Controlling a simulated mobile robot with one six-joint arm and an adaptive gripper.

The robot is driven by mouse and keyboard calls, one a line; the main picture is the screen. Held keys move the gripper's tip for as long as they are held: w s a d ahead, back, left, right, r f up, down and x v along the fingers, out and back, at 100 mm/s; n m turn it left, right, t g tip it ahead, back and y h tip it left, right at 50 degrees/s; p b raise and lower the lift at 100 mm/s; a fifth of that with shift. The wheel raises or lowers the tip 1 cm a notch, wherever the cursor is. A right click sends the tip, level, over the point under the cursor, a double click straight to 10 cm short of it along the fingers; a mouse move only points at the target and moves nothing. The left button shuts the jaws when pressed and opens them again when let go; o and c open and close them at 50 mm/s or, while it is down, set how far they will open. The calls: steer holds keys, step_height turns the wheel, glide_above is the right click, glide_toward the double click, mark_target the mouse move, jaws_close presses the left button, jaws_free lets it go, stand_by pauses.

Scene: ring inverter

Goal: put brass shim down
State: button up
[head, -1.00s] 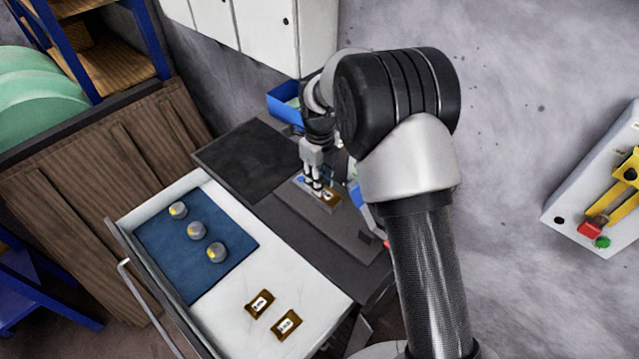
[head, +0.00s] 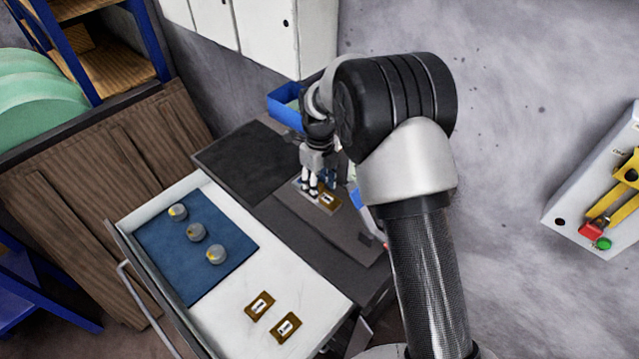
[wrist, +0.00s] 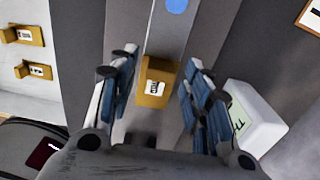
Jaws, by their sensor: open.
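A brass shim (head: 329,200) with a white label lies on a light grey plate (wrist: 171,38) on the dark bench. It also shows in the wrist view (wrist: 153,92), between my two fingers in the picture, with a gap on each side. My gripper (head: 318,187) is open just behind and above the shim in the head view; it also shows in the wrist view (wrist: 160,90). A blue round mark (wrist: 177,5) is on the plate beyond the shim. Two similar brass shims (head: 259,305) (head: 285,327) lie in the open white drawer.
The drawer (head: 225,320) also holds a blue mat (head: 170,250) with three grey knobs. A blue bin (head: 284,106) stands at the back of the bench. A white box (wrist: 255,118) is close to my right finger. A dark mat (head: 245,157) is clear.

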mark_target(320, 187)
step_height(320, 187, up, 12)
steer(key=p, duration=0.2)
steer(key=shift+r+p, duration=0.2)
steer(key=shift+p, duration=0.2)
steer(key=s+d+r+n+t, duration=0.1)
steer(key=s+d+r+n, duration=0.3)
steer(key=s+r+n, duration=0.25)
steer(key=s+d+r+n+t, duration=0.1)
steer(key=s+d+r+n, duration=0.2)
steer(key=s+r+n, duration=0.3)
steer(key=s+d+n+t, duration=0.1)
steer(key=s+d+n, duration=0.1)
steer(key=s+n, duration=0.5)
steer(key=s+d+n+t, duration=0.1)
steer(key=s+d+n, duration=0.1)
steer(key=s+n, duration=0.5)
steer(key=s, duration=0.6)
steer(key=shift+s+d+r+t, duration=0.2)
steer(key=shift+d+r+t, duration=0.05)
steer(key=shift+d+t, duration=0.05)
steer(key=shift+n, duration=0.25)
